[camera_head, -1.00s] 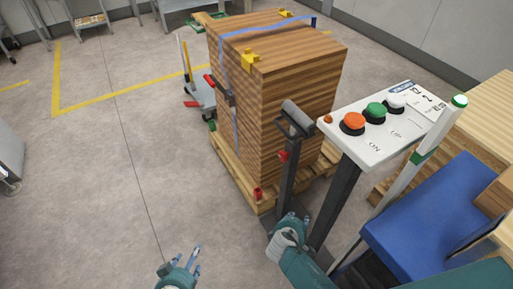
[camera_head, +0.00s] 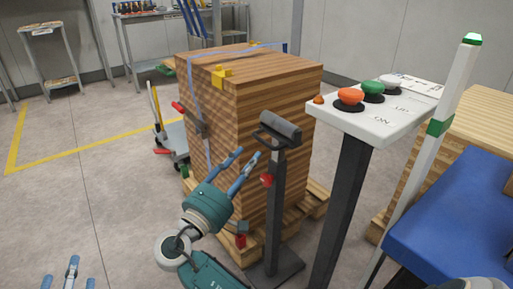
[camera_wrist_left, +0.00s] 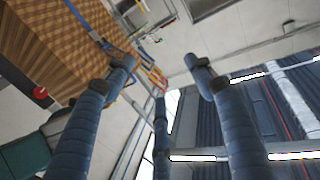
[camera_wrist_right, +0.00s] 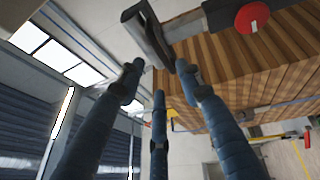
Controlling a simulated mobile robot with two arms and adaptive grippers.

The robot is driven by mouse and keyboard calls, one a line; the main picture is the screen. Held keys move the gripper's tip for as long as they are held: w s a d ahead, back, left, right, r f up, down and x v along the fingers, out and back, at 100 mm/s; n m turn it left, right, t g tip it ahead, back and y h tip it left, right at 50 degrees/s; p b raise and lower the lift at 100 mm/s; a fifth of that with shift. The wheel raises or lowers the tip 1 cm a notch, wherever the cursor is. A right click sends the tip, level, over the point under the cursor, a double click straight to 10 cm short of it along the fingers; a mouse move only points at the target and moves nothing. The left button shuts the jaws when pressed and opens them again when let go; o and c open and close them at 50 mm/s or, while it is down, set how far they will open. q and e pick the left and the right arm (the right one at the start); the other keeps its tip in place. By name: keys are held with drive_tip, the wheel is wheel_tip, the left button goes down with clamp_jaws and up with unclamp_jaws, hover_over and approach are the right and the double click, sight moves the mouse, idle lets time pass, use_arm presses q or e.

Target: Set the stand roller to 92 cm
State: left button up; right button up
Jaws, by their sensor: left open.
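The stand roller has a dark post with a grey roller head (camera_head: 280,130) and a red knob (camera_head: 266,180) on its left side. It stands upright in front of the wooden stack. My right gripper (camera_head: 241,163) is open and empty, just left of the post, near the height of the knob. In the right wrist view the roller head (camera_wrist_right: 150,28) and red knob (camera_wrist_right: 252,17) show beyond the fingers. I cannot tell whether a fingertip touches the stand. My left gripper (camera_head: 68,272) is open and empty at the bottom left. No height reading is legible.
The strapped wooden stack (camera_head: 230,120) stands on a pallet behind the stand. A control panel (camera_head: 380,105) on a dark post is close at right, beside a white pole (camera_head: 436,130) and blue machine part (camera_head: 455,215). The floor at left (camera_head: 90,195) is clear.

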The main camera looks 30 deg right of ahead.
sight(262, 142)
drive_tip(key=b+x, duration=0.1)
drive_tip(key=x, duration=0.8)
drive_tip(key=shift+w+d, duration=0.15)
drive_tip(key=shift+d, duration=0.05)
use_arm(q)
wheel_tip(262, 142, up, 7)
drive_tip(key=t+h, duration=0.1)
drive_tip(key=t, duration=0.2)
drive_tip(key=shift+s+d, duration=0.3)
drive_tip(key=shift+d, duration=0.1)
use_arm(e)
drive_tip(key=shift+c, duration=0.2)
clamp_jaws()
